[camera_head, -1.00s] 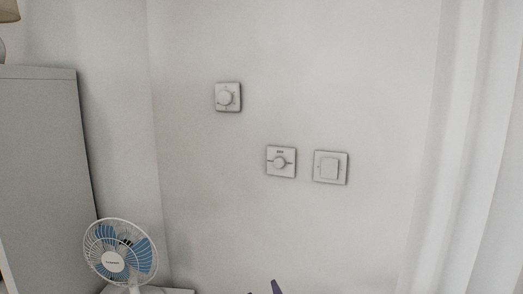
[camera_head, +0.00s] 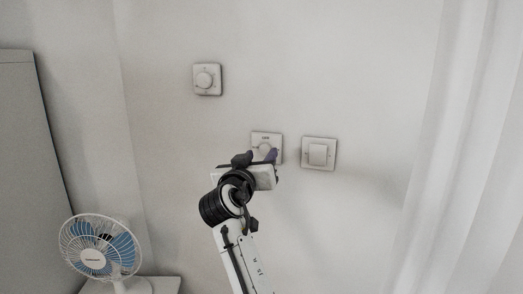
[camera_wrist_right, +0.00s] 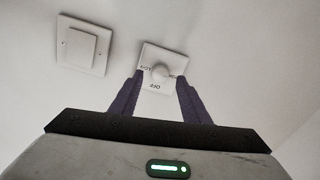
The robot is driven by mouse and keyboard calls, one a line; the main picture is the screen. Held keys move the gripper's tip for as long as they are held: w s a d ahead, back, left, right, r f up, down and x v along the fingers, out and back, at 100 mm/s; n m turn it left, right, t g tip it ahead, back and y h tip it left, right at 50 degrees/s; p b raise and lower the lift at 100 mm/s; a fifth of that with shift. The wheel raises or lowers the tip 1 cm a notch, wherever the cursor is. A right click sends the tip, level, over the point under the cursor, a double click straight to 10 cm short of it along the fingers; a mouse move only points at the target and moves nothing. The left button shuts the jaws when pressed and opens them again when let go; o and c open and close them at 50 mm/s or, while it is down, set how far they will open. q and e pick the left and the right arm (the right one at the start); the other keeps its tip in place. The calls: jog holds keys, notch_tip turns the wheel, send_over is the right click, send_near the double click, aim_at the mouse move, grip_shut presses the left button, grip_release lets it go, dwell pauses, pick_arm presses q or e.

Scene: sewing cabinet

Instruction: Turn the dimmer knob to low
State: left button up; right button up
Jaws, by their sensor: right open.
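The lower middle wall plate (camera_head: 257,136) carries a round white knob (camera_wrist_right: 160,72). In the right wrist view the plate appears upside down, with OFF and other small lettering around the knob. My right gripper (camera_wrist_right: 160,76) is open, its two purple fingers reaching to the plate with one tip on each side of the knob. Gaps show between the fingers and the knob; whether either tip touches the plate I cannot tell. In the head view my right gripper (camera_head: 262,161) covers the lower part of this plate and most of the knob. My left gripper is not in view.
A second knob plate (camera_head: 207,79) is higher up to the left. A rocker switch plate (camera_head: 319,154) is close on the right; it also shows in the right wrist view (camera_wrist_right: 82,44). A fan (camera_head: 100,250) stands low left, a grey cabinet (camera_head: 30,150) left, a white curtain (camera_head: 450,150) right.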

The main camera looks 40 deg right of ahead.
aim_at(265, 149)
jog(key=shift+x, duration=1.05)
jog(key=shift+c, duration=0.2)
jog(key=c, duration=1)
jog(key=shift+n, duration=0.3)
